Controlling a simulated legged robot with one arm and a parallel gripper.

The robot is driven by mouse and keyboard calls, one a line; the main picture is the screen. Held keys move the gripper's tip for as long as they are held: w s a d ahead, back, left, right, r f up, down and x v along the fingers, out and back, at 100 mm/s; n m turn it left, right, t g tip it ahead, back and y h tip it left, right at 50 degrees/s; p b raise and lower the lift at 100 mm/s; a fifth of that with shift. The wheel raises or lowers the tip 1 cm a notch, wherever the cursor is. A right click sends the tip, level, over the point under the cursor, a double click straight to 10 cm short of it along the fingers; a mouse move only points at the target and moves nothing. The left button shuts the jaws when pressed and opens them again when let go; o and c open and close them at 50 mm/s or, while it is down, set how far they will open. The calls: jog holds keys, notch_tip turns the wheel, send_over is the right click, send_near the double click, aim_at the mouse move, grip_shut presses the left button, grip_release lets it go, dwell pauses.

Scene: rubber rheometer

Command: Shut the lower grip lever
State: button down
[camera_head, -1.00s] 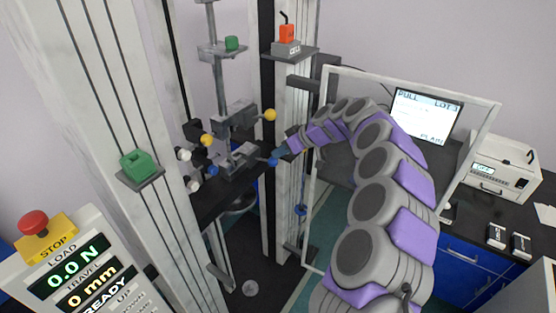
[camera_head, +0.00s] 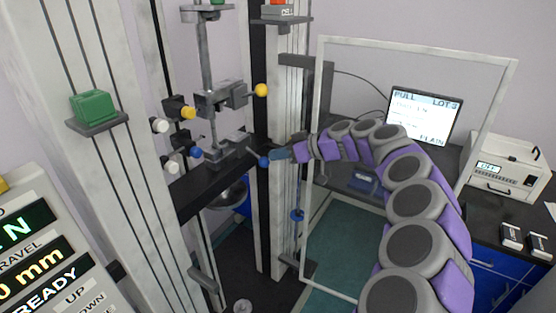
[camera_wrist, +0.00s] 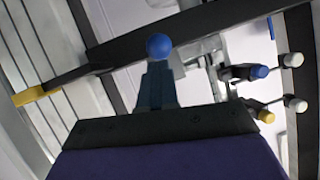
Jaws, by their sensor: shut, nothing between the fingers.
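The lower grip (camera_head: 232,146) is a grey metal clamp on the dark crossbeam of the frame. Its lever ends in a blue ball (camera_head: 264,161) on the right side, and another blue knob (camera_head: 196,153) sits on its left. My gripper (camera_head: 277,155) is shut and empty, just right of the right blue ball. In the wrist view the same blue ball (camera_wrist: 159,46) sits right at the tips of my closed fingers (camera_wrist: 157,72). I cannot tell whether they touch. The upper grip (camera_head: 222,98), with yellow knobs, is above.
A white-framed clear guard (camera_head: 322,100) stands close to my arm. Frame columns (camera_head: 290,120) rise behind the grips. White knobs (camera_head: 160,125) are on the left. A control panel (camera_head: 45,255) is at lower left. A monitor (camera_head: 425,112) and a white box (camera_head: 508,165) stand on the right.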

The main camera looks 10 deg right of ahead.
jog(key=shift+f+b, duration=1.05)
jog(key=shift+b, duration=0.1)
jog(key=shift+s, duration=0.1)
